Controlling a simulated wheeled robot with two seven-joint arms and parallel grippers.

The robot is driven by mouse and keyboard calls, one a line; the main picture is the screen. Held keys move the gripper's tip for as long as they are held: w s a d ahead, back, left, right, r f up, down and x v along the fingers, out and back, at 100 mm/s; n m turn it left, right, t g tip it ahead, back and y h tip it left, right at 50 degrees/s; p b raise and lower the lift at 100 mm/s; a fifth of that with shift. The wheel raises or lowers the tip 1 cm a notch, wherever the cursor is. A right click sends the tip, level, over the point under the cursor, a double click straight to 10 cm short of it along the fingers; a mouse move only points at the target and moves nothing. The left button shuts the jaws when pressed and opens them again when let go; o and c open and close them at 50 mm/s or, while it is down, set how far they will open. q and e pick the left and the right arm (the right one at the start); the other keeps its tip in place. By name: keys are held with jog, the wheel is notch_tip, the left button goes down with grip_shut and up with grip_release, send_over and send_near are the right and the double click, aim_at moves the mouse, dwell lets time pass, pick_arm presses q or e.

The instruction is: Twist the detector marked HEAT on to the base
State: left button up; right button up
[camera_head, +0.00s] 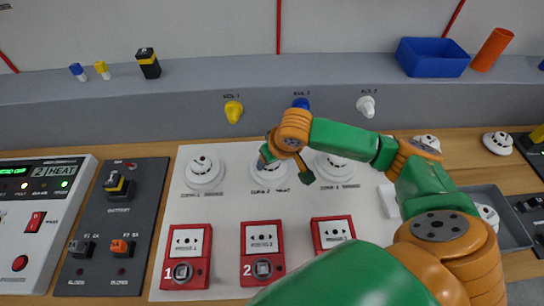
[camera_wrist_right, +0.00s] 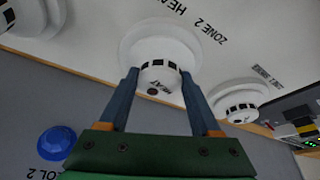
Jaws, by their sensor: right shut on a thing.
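A white detector marked HEAT (camera_wrist_right: 161,76) sits between the fingers of my right gripper (camera_wrist_right: 160,84), which is shut on it. It is at the round white base (camera_wrist_right: 131,40) labelled ZONE 2 HEAT, facing squarely onto it; I cannot tell if it is locked. In the head view this middle base (camera_head: 256,176) is partly hidden by my right gripper (camera_head: 282,166), which comes in from the right above the white board. My left gripper is not in view.
White detectors stand on the bases to the left (camera_head: 204,168) and right (camera_head: 336,166). Red call points (camera_head: 262,254) line the board's front. A grey tray (camera_head: 515,228) is at the right, partly behind my arm. A blue bin (camera_head: 433,58) and orange cylinder (camera_head: 492,50) stand on the back ledge.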

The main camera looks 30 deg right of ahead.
jog(key=shift+r+m+p, duration=0.1)
jog(key=shift+m+p, duration=0.5)
jog(key=shift+p, duration=0.3)
jog(key=shift+m+h+p, duration=0.35)
jog(key=shift+m+h, duration=0.05)
jog(key=shift+a, duration=0.1)
jog(key=shift+p, duration=0.3)
jog(key=shift+m+h+p, duration=0.4)
jog(key=shift+m+p, duration=0.45)
jog(key=shift+m, duration=0.25)
jog(key=o, duration=1.5)
